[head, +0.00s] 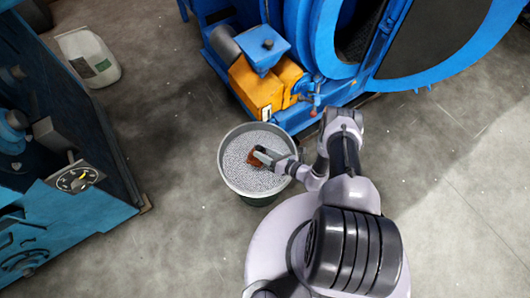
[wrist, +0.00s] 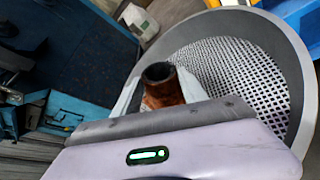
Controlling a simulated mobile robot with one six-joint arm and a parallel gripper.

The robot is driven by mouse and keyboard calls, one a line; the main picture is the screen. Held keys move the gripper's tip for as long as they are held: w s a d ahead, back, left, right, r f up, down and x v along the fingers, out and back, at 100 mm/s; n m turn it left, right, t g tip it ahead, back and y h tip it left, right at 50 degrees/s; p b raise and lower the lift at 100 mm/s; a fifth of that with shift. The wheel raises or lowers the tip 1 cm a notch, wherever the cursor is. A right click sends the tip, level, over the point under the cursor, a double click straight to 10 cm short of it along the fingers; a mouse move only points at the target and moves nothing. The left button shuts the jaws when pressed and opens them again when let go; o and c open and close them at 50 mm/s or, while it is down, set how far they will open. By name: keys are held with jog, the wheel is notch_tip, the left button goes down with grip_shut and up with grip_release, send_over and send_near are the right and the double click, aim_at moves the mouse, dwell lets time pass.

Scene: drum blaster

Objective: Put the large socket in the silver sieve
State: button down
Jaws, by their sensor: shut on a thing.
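The large socket (head: 254,160) is a rusty brown hollow cylinder. My gripper (head: 260,154) is shut on it. In the wrist view the socket (wrist: 164,92) stands up between the pale fingers (wrist: 160,88), its dark open end showing. The silver sieve (head: 226,172) is a round grey bowl with a perforated bottom. In the head view the socket appears over the sieve's perforated bottom, left of its rim's right side. In the wrist view the sieve (wrist: 301,70) fills the right side behind the socket. I cannot tell how high the socket is above the mesh.
The sieve sits on a dark green container (head: 262,201) on the grey concrete floor. A blue machine with an orange motor block (head: 258,88) stands just behind it.

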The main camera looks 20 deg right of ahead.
jog(key=c, duration=0.6)
grip_release()
jog(key=shift+c, duration=0.2)
